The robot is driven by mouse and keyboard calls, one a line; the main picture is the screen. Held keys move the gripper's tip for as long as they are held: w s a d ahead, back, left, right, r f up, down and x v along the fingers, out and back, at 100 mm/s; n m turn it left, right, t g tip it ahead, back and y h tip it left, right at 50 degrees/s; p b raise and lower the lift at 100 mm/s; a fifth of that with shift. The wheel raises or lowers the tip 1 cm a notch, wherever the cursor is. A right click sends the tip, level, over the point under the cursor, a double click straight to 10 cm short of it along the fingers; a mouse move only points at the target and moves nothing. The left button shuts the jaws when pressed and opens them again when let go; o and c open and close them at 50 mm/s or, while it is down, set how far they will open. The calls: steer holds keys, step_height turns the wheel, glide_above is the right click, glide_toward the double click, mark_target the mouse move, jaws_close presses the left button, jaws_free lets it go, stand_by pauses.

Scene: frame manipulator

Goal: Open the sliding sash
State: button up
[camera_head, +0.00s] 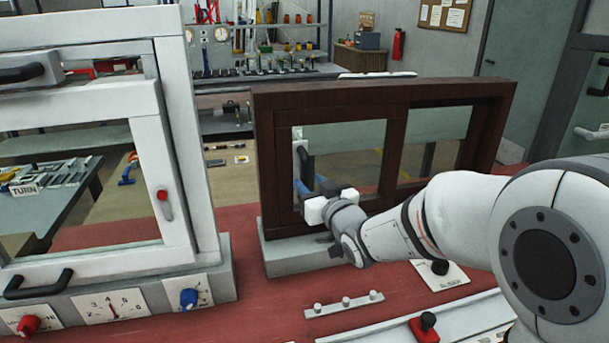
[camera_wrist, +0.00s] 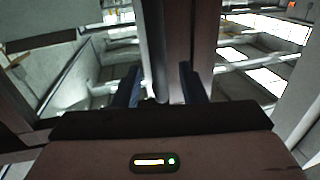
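The sliding sash window has a dark brown wooden frame (camera_head: 385,92) and stands upright on a grey base on the red bench. Its two glazed panes sit side by side. A dark upright handle (camera_head: 304,162) is on the left stile of the left sash (camera_head: 345,150). My gripper (camera_head: 311,185) is at the lower part of this handle, reaching in from the right. In the wrist view, the blue fingers of my gripper (camera_wrist: 160,82) stand apart, with a dark upright bar and part of the brown frame seen between them. Contact with the handle cannot be told.
A white hinged window (camera_head: 165,150) with handles stands at left. Its base carries a red knob (camera_head: 28,325) and a blue knob (camera_head: 188,298). A small pegged rail (camera_head: 345,304) and a red-based black knob (camera_head: 427,325) lie in front. My arm crosses the right side.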

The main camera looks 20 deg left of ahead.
mark_target(305, 179)
steer(key=shift+p+x, duration=0.3)
steer(key=shift+x, duration=1.55)
jaws_close()
